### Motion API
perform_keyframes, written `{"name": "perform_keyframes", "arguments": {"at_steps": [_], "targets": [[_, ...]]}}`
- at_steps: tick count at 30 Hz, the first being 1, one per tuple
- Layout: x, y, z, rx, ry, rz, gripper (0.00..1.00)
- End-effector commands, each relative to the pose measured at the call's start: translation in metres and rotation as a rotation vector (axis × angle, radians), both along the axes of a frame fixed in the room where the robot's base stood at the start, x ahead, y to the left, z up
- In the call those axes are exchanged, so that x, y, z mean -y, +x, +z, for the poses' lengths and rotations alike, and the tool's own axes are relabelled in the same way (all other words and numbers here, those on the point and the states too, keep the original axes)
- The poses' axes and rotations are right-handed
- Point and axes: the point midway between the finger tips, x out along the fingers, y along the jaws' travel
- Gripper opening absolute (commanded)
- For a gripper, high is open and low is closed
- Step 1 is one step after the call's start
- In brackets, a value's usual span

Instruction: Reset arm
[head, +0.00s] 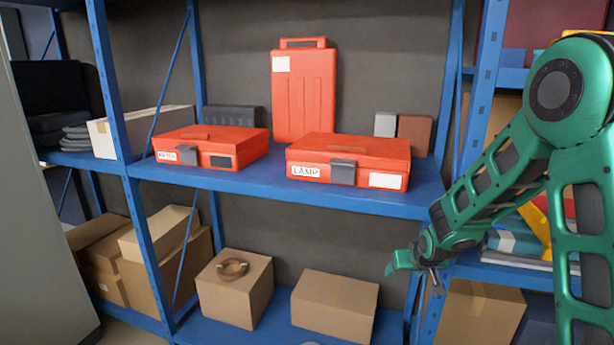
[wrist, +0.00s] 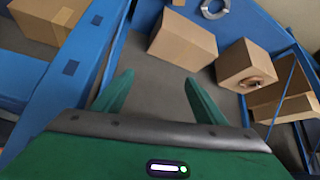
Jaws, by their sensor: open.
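My green arm reaches in from the right in the head view, and my gripper (head: 405,270) hangs in front of the blue rack, below the level of the middle shelf. In the wrist view my gripper (wrist: 155,95) has its two green fingers spread apart, with nothing between them. An orange case labelled LAMP (head: 347,160) lies flat on the middle shelf, up and left of my gripper. Another orange case (head: 211,147) with a label that is hard to read lies to its left. A taller orange case (head: 304,92) stands upright behind them.
The blue middle shelf (head: 270,188) and the rack post (head: 432,300) are close to my arm. Cardboard boxes (head: 335,303) (head: 235,288) stand on the lower shelf, one with a brown ring (head: 232,267) on top. A grey box and a brown box (head: 414,134) stand at the back right.

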Motion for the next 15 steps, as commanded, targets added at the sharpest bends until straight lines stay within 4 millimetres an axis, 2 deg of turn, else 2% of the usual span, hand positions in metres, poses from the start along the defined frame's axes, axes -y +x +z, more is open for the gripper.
{"name": "perform_keyframes", "arguments": {"at_steps": [1,8,15], "targets": [[0.001,-0.009,0.014,-0.005,0.001,-0.001,0.65],[0.005,-0.056,0.061,-0.058,0.003,-0.006,0.65],[0.008,-0.121,0.106,-0.12,0.007,-0.009,0.65]]}}
